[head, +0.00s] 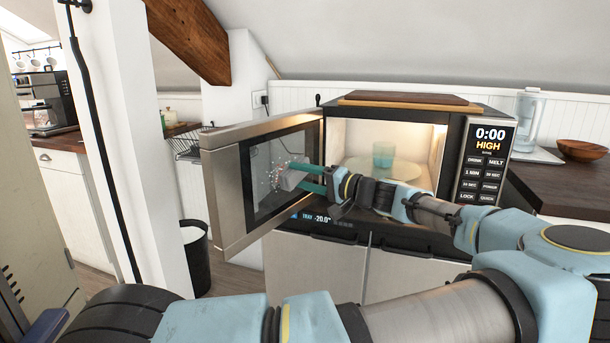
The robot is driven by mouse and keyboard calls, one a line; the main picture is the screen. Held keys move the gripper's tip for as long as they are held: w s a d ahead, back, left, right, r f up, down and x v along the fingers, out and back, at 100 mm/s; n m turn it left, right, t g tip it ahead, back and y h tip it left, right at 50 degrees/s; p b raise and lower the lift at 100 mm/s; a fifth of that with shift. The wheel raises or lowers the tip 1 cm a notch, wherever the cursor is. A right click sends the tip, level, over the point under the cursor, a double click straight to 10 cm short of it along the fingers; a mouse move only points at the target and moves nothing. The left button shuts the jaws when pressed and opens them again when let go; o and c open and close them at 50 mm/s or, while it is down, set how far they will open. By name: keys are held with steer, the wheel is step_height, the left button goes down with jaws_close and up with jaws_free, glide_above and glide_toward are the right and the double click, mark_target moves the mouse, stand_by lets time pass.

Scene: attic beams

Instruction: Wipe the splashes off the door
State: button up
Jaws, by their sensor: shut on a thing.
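The microwave door (232,207) stands open to the left, its dark inner window facing my arm. Small pale and reddish splashes (268,180) speckle the glass left of my gripper.
The microwave (452,150) is lit inside, with a teal cup (383,155) on its turntable. A wooden board (408,99) lies on top. A black bin (196,258) stands behind the door, near a white post (140,140). A wooden bowl (582,150) sits on the right counter.

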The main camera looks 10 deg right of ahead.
mark_target(273, 177)
steer(key=shift+s+a+p, duration=0.4)
steer(key=shift+s+a, duration=1.75)
steer(key=shift+s, duration=0.1)
steer(key=shift+r+p, duration=0.4)
steer(key=shift+r, duration=0.25)
steer(key=shift+w+d, duration=3.65)
steer(key=shift+w, duration=0.2)
steer(key=shift+s+a, duration=2.45)
steer(key=shift+s, duration=0.15)
steer(key=shift+s+a, duration=1.2)
steer(key=shift+a, duration=0.15)
steer(key=shift+d, duration=0.1)
steer(key=shift+p+v, duration=0.35)
steer(key=shift+v, duration=2.6)
